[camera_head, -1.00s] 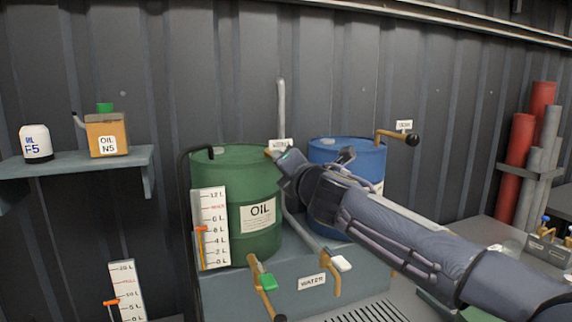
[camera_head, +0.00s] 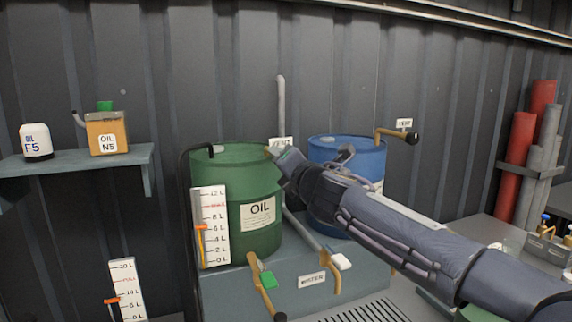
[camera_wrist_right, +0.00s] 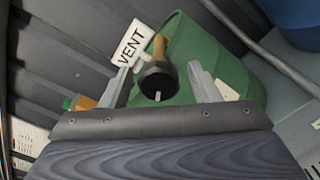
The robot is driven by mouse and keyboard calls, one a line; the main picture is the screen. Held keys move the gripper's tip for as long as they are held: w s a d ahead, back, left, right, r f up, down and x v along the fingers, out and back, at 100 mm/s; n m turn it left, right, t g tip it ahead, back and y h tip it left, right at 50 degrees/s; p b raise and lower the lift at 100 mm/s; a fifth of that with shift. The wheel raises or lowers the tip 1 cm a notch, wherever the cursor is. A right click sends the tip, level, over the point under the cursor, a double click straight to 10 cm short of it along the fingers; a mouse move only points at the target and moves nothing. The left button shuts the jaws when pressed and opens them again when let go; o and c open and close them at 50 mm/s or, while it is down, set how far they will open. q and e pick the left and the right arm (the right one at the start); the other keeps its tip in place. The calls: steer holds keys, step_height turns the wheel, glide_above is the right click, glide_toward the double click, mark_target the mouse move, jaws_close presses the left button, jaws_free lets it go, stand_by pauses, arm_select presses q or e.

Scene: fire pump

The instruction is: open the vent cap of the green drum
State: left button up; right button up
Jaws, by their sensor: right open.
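The green drum (camera_head: 236,176) with an OIL label stands left of the blue drum in the head view, and its body also shows in the right wrist view (camera_wrist_right: 215,62). Its vent cap (camera_wrist_right: 158,80) is a black round knob on a brass pipe, beside a white VENT tag (camera_wrist_right: 132,43). In the wrist view my right gripper (camera_wrist_right: 165,78) is open, with one finger on each side of the cap. I cannot tell whether the fingers touch it. In the head view my right gripper (camera_head: 277,157) hides the cap. My left gripper is not in view.
The blue drum (camera_head: 345,160) stands close behind my right arm, with its own vent pipe (camera_head: 398,136). A level gauge (camera_head: 211,227) fronts the green drum. Taps with a green handle (camera_head: 267,279) and white handle (camera_head: 341,262) stick out below. A shelf (camera_head: 90,160) is at left.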

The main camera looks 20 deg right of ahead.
steer(key=s, duration=0.8)
steer(key=shift+a, duration=0.25)
steer(key=s+d+f+m+g, duration=0.1)
steer(key=s+f+m+g, duration=0.3)
steer(key=s+f+m, duration=0.5)
steer(key=s+d+f+m+g, duration=0.25)
steer(key=s+f+m, duration=0.35)
steer(key=f, duration=0.5)
steer(key=s+a+f+m+g+y, duration=0.4)
steer(key=s+a+f+m+g, duration=0.2)
steer(key=s+a+f+m, duration=0.5)
step_height(320, 180, down, 2)
steer(key=shift+s+f+m+y, duration=0.2)
steer(key=shift+s+m+y, duration=0.2)
steer(key=shift+s+m, duration=0.35)
